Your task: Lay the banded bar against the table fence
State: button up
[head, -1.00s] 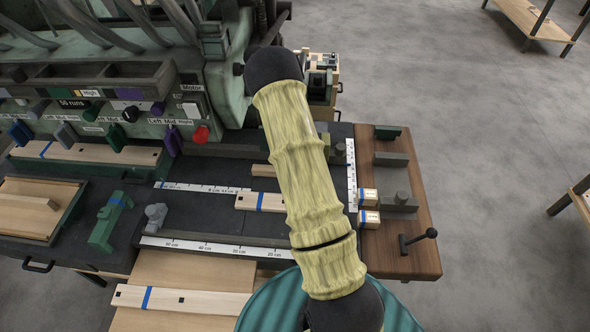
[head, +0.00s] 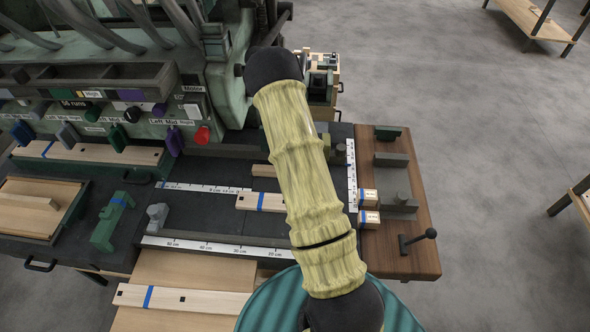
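A pale wooden bar with a blue band (head: 262,201) lies flat on the dark machine table (head: 215,215). Its right part passes out of sight behind my arm. A second bar with a blue band and dark square marks (head: 180,299) lies on a wooden surface at the front. A third blue-banded bar (head: 90,152) lies at the back left under the control panel. I cannot tell for sure which raised edge is the fence; a dark strip with a white scale (head: 215,247) runs along the table's front. My gripper is not visible; my arm crosses the middle.
Two small wooden blocks with blue bands (head: 369,208) sit at the right by a brown wooden board (head: 415,240) with a dark lever (head: 420,240). A green bracket (head: 111,222) and a grey fitting (head: 157,216) stand at left. Open floor lies right.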

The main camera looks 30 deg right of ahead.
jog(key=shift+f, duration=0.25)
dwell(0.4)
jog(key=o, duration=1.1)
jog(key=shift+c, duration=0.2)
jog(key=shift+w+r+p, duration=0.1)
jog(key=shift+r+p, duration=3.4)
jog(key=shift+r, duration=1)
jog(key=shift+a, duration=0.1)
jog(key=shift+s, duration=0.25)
